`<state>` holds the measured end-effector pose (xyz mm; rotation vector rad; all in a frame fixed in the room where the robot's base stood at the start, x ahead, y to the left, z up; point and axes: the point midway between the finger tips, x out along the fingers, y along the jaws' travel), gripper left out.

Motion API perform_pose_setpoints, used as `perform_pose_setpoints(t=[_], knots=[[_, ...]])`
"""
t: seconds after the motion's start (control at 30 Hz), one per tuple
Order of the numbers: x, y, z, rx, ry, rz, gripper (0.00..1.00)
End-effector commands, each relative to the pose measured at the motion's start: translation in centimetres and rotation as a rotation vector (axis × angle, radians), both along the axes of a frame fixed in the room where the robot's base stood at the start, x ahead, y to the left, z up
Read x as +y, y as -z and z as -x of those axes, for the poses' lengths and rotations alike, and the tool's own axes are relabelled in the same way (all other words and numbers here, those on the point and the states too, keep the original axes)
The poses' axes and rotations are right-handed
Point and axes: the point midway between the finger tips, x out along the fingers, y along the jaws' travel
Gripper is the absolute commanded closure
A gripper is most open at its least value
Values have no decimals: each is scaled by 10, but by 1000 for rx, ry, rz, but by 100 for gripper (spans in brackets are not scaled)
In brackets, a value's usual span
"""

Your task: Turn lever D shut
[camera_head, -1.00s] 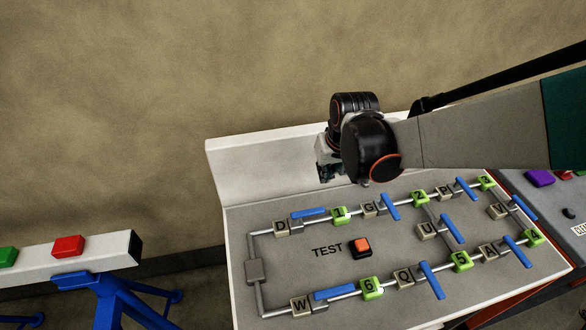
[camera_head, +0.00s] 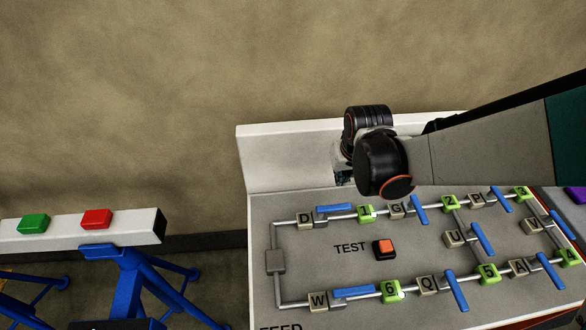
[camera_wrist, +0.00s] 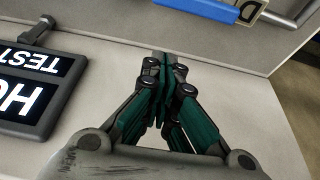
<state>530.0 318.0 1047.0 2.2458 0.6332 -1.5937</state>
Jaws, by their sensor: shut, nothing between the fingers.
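Lever D is a blue bar (camera_head: 335,208) beside the cream label D (camera_head: 305,219), at the upper left of the grey panel. The bar lies roughly along its pipe. In the wrist view the blue bar (camera_wrist: 200,12) and part of the label D (camera_wrist: 248,10) show at the top edge. My gripper (camera_head: 343,179) is above the panel's back edge, behind lever D and apart from it, partly hidden by my own wrist. In the wrist view my gripper (camera_wrist: 164,62) has its teal fingers together, with nothing between them.
Other blue levers, such as the one by G (camera_head: 419,209) and the one by W (camera_head: 353,292), sit on the pipes. A TEST button (camera_head: 384,249) is mid-panel. A dark sign (camera_wrist: 38,92) is near my gripper. A bench (camera_head: 70,236) with two buttons stands left.

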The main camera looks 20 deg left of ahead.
Motion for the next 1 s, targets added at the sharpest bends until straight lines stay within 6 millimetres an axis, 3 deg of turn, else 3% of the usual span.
perform_pose_setpoints(t=[0.3, 0.63, 1.0], knots=[[11, 50, -15, 0, -2, 0, 100], [-8, 48, 14, -1, -1, 0, 100], [-11, 48, 18, -1, 0, -1, 100]])
